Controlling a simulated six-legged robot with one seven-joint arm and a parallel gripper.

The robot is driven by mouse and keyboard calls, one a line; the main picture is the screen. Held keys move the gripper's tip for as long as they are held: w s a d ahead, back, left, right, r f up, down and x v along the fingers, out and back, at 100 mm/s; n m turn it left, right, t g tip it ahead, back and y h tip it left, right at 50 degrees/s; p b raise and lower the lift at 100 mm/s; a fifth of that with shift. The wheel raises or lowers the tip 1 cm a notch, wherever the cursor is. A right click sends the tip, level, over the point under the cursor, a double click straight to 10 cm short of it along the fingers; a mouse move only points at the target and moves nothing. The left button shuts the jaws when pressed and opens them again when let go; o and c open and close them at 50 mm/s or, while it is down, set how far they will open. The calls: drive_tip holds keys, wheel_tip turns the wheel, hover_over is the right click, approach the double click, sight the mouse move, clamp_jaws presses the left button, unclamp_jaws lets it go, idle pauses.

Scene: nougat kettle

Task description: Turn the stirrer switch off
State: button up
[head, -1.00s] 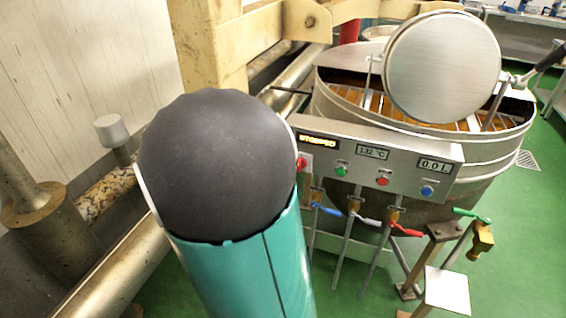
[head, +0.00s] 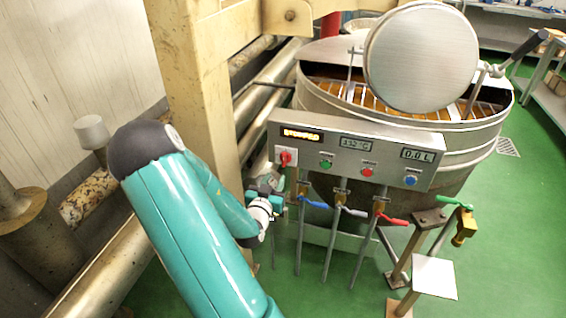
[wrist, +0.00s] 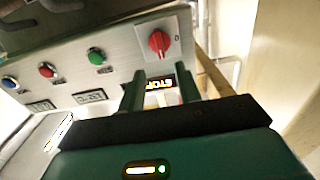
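The stirrer switch, a red rotary knob (head: 286,157) on a pale plate, sits at the left end of the steel control panel (head: 340,183). The orange display (head: 301,134) above it seems to read STOPPED. In the wrist view, which shows the panel upside down, the red knob (wrist: 159,43) is beyond the fingertips, with its handle bar roughly upright. My gripper (wrist: 160,80) is open and empty, its two fingers apart, not touching the knob. In the head view my gripper (head: 279,197) is below the knob, small and partly hidden by my wrist.
Green (head: 326,163), red (head: 366,171) and blue (head: 410,180) buttons lie along the panel. Valves with blue (head: 314,203), white (head: 353,212) and red (head: 393,220) handles sit under it. The kettle (head: 450,150) stands behind.

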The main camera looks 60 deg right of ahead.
sight(283, 161)
drive_tip(key=d, duration=0.3)
drive_tip(key=w+d, duration=0.1)
drive_tip(key=d, duration=0.5)
drive_tip(key=shift+w+d, duration=0.3)
drive_tip(key=shift+d, duration=0.1)
drive_tip(key=shift+c, duration=0.4)
clamp_jaws()
